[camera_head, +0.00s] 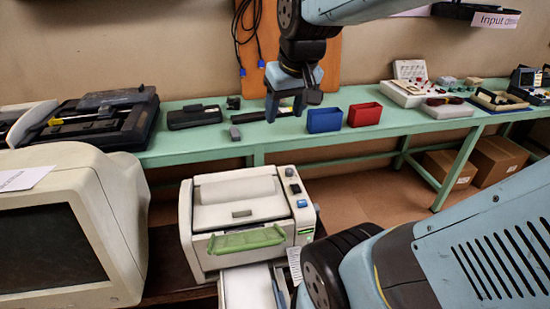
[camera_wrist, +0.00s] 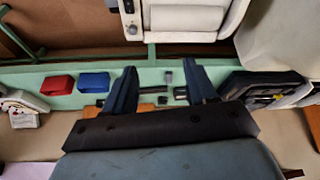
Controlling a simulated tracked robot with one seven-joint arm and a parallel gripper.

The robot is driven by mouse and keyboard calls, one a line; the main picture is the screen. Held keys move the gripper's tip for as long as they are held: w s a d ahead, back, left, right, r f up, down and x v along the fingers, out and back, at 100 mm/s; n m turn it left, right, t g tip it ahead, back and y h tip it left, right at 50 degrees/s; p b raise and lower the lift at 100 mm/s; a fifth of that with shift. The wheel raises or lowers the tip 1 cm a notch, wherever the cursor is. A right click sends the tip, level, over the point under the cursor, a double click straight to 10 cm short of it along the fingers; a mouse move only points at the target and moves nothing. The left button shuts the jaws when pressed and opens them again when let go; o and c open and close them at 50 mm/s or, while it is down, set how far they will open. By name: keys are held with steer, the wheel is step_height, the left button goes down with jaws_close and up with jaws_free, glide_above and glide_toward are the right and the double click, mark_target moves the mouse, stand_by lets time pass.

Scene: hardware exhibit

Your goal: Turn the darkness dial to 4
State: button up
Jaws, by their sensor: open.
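A cream machine (camera_head: 240,215) with a green front handle stands low in front of the green bench in the head view. Its right-hand control strip carries a dark block, a small round dark dial (camera_head: 295,188) and a blue button (camera_head: 302,203). Dial marks and setting are too small to read. The wrist view shows the machine (camera_wrist: 187,18) cut off at the top, with a round dark knob (camera_wrist: 132,30) on its strip. My gripper (camera_head: 285,106) is open and empty, above the bench, higher than and behind the machine. It also shows in the wrist view (camera_wrist: 160,70), pointing towards the bench.
A blue bin (camera_head: 324,120) and a red bin (camera_head: 364,114) stand on the green bench (camera_head: 190,149). A cream monitor (camera_head: 70,215) stands close at the machine's left. A white tray (camera_head: 245,288) juts from the machine's front. Cardboard boxes (camera_head: 497,157) lie under the bench.

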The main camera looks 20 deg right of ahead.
steer(key=w+d+f+g, duration=0.2)
steer(key=w+d+f, duration=0.4)
steer(key=w, duration=0.4)
steer(key=g, duration=0.2)
glide_toward(290, 170)
steer(key=f, duration=0.9)
steer(key=shift+w+a, duration=0.1)
steer(key=shift+w, duration=0.1)
steer(key=c, duration=1.1)
steer(key=shift+o, duration=0.2)
steer(key=shift+m, duration=0.3)
steer(key=o, duration=1.1)
steer(key=shift+c, duration=0.2)
